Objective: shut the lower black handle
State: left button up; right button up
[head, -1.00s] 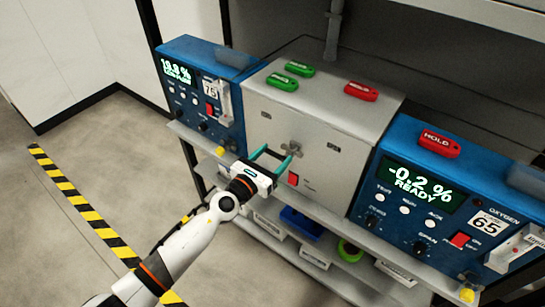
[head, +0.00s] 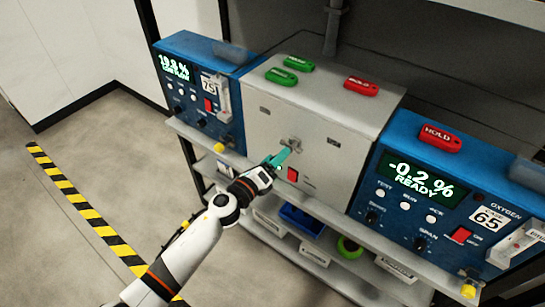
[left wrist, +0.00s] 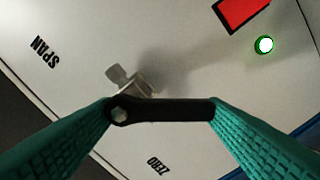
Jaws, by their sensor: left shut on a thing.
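The black handle (left wrist: 168,110) lies across the left wrist view, with a round hub holding a hex shape at its left end. My left gripper (head: 279,158) is shut on it, one teal finger against each end. A silver valve fitting (left wrist: 128,80) sits just behind the handle, near its hub end; it also shows on the front of the grey box (head: 305,163) in the head view. In the head view my fingers hide the black handle. My right gripper is out of view.
A red switch (head: 292,174) and a small lit green lamp (left wrist: 265,45) are close to the gripper. Blue analysers stand left (head: 222,105) and right (head: 400,170) of the grey box. Below, a shelf holds a blue tray (head: 300,220) and a green ring (head: 348,246).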

pick_arm(q)
jog(key=shift+s+d+f+n+p, duration=0.15)
jog(key=shift+d+n, duration=0.05)
jog(key=shift+n, duration=1.05)
jog(key=shift+s+d+f+n+p, duration=0.15)
jog(key=shift+n, duration=1.15)
jog(key=shift+s+d+f+n+p, duration=0.15)
jog(key=shift+d+n, duration=0.05)
jog(key=shift+n, duration=1.05)
jog(key=o, duration=1)
jog(key=b+v, duration=0.1)
jog(key=v, duration=1.1)
jog(key=shift+b, duration=0.4)
